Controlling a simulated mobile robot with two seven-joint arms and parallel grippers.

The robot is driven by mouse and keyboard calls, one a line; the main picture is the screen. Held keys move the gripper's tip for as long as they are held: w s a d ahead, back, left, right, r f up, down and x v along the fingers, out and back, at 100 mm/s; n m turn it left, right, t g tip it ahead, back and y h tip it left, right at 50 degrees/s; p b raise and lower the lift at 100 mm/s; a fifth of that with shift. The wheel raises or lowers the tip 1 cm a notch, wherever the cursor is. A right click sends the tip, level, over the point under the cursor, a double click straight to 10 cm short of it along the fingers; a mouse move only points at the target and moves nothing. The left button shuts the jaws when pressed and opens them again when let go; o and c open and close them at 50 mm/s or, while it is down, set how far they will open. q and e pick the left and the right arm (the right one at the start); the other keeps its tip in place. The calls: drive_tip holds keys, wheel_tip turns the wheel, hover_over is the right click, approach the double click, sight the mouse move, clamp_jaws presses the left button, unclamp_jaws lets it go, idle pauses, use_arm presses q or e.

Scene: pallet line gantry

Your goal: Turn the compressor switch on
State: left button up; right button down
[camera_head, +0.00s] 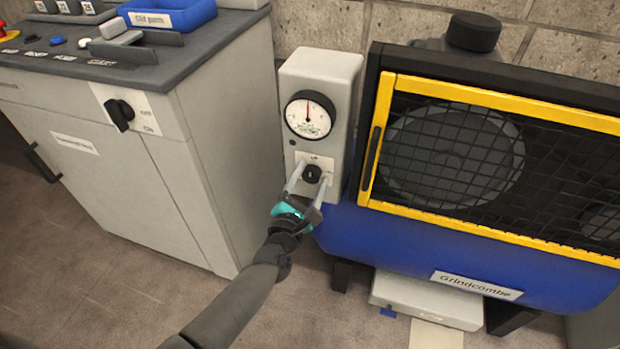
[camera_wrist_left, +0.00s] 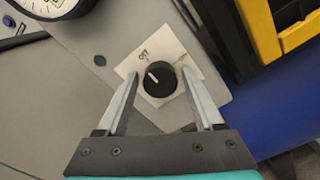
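The compressor switch is a black round knob (camera_head: 312,174) on a white label plate, low on the grey control box (camera_head: 345,80) beside the compressor. In the left wrist view the knob (camera_wrist_left: 158,79) has a white pointer line toward its upper left; the lettering on the plate is only partly readable. My left gripper (camera_head: 309,188) is in front of the knob, its fingers apart on either side of it. In the left wrist view its open fingertips (camera_wrist_left: 158,85) straddle the knob with gaps on both sides. My right gripper is not in view.
A pressure gauge (camera_head: 310,115) sits above the knob. The blue compressor (camera_head: 400,235) with a yellow-framed mesh guard (camera_head: 500,98) stands close on the right. A grey cabinet (camera_head: 215,150) with another black rotary switch (camera_head: 119,114) stands on the left. The floor in front is open.

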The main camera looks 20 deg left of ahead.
use_arm(q)
clamp_jaws()
idle(0.3)
